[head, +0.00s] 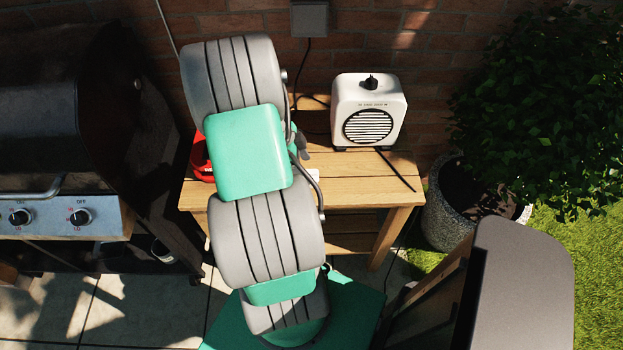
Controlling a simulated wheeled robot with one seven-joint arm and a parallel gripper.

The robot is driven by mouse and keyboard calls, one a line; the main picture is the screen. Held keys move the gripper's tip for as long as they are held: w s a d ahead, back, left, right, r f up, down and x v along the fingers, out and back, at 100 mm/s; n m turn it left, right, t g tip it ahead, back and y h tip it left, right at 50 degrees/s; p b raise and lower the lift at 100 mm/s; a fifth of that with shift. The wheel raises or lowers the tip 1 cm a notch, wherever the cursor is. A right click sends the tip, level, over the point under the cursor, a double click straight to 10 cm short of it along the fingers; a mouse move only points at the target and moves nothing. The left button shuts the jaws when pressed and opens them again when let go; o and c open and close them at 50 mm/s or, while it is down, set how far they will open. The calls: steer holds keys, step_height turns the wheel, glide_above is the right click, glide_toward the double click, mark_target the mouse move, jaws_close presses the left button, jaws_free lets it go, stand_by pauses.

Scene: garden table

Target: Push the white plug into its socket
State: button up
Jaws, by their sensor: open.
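My arm covers the middle of the head view. A small dark grey and teal part of my gripper (302,146) shows past the arm's right edge, above the wooden table (360,186); its fingertips are mostly hidden. The jaws are open. A small white piece (314,175) lies on the table just below it, partly covered; I cannot tell whether it is the white plug. A grey box (309,18) is fixed to the brick wall with a dark cable hanging from it. I cannot make out a socket opening.
A white appliance with a round grille (368,110) stands at the table's right; a thin dark rod (396,171) lies before it. A red object (201,156) is partly hidden at left. A black grill (60,110) stands left, a potted bush (455,205) right. The table's front right is clear.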

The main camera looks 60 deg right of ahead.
mark_target(311, 175)
steer(key=shift+s+f, duration=0.3)
steer(key=p+x, duration=0.1)
steer(key=x, duration=0.3)
steer(key=shift+s+f, duration=0.15)
steer(key=shift+a, duration=0.1)
steer(key=shift+c, duration=0.3)
steer(key=c, duration=1.3)
